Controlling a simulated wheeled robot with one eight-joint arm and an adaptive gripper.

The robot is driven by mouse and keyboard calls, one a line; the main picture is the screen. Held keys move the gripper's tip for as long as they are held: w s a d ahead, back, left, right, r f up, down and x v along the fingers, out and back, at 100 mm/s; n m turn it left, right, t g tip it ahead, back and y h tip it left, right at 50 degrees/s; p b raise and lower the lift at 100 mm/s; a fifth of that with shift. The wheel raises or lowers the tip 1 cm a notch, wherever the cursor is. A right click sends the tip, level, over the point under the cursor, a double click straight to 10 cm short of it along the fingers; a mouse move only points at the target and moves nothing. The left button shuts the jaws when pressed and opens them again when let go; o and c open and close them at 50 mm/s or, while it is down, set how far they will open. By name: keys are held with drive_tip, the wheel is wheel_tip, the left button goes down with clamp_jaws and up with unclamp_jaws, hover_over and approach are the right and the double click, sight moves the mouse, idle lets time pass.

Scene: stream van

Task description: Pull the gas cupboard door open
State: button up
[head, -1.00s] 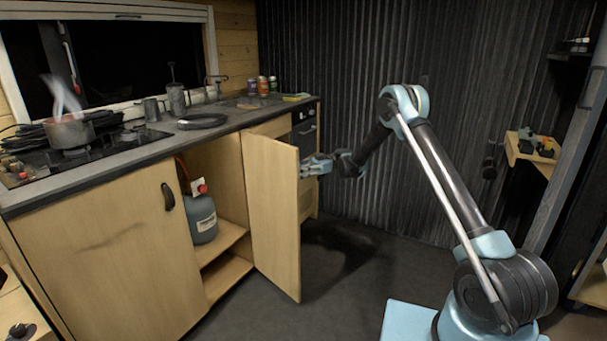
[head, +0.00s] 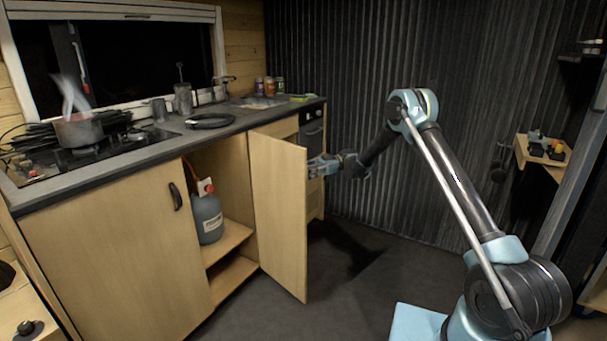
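The gas cupboard door (head: 278,215) is a pale wooden panel that stands swung open, out from the counter front. Inside the cupboard a grey-blue gas bottle (head: 208,221) with a red top stands on a wooden shelf. My gripper (head: 316,167) is at the door's outer side, near its upper free edge. The door panel hides part of the fingertips and any handle there. I cannot tell whether the fingers are open or shut, or whether they touch the door.
A closed cupboard door with a black handle (head: 175,196) is to the left. A steaming pot (head: 78,132) stands on the hob. A hose coil (head: 209,121) lies on the worktop. The dark floor (head: 350,290) in front is clear. A small wooden shelf (head: 541,158) is at the right.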

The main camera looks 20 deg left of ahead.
drive_tip(key=shift+w, duration=0.1)
drive_tip(key=v, duration=0.7)
drive_tip(key=shift+w+d, duration=0.15)
drive_tip(key=shift+w, duration=0.05)
idle(0.4)
